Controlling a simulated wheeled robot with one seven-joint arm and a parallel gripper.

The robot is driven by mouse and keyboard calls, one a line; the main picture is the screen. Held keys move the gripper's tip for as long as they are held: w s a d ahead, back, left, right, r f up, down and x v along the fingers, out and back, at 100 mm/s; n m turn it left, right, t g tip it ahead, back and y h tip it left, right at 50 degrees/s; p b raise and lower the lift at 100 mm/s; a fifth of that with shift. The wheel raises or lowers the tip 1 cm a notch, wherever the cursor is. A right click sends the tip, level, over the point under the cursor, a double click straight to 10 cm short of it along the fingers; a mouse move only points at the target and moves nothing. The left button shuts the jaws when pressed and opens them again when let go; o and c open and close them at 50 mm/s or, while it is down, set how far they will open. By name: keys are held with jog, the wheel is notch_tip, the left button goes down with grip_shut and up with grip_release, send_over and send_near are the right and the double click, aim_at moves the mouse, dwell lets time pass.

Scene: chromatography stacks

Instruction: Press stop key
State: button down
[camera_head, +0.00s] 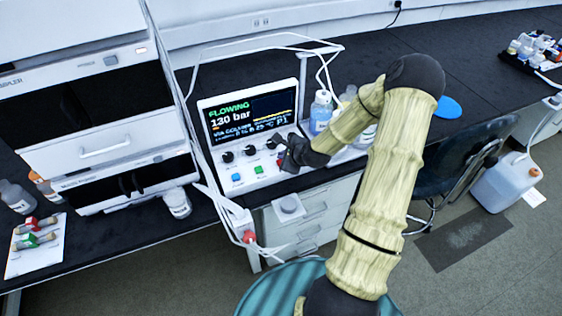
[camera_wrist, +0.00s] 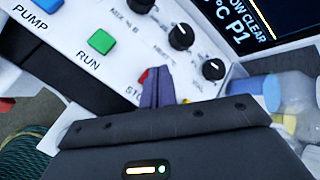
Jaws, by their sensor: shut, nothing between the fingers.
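The stop key is red and sits on the sloped front panel of the controller (camera_head: 247,185). In the wrist view only a sliver of the red stop key (camera_wrist: 143,77) shows, with the start of its "STOP" label below. My gripper's shut purple-grey fingers (camera_wrist: 158,76) cover the rest. In the head view my gripper (camera_head: 284,160) is at the right end of the key row. I cannot tell whether the fingertips touch the key. The green RUN key (camera_wrist: 101,41) and blue PUMP key (camera_wrist: 47,4) are uncovered. The screen (camera_head: 246,116) reads "FLOWING" and "130 bar".
Black knobs (camera_wrist: 181,36) line the panel above the keys. Bottles (camera_head: 321,112) stand right of the controller, close to my arm. A white instrument stack (camera_head: 95,150) stands on the left. White tubing (camera_head: 200,150) runs between them.

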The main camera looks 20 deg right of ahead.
jog(key=shift+f, duration=0.4)
jog(key=shift+f+b, duration=0.4)
jog(key=shift+f, duration=0.1)
dwell(1.0)
jog(key=shift+r+p, duration=0.9)
jog(key=shift+r, duration=0.05)
notch_tip(320, 180, up, 5)
jog(key=p, duration=0.4)
dwell(0.9)
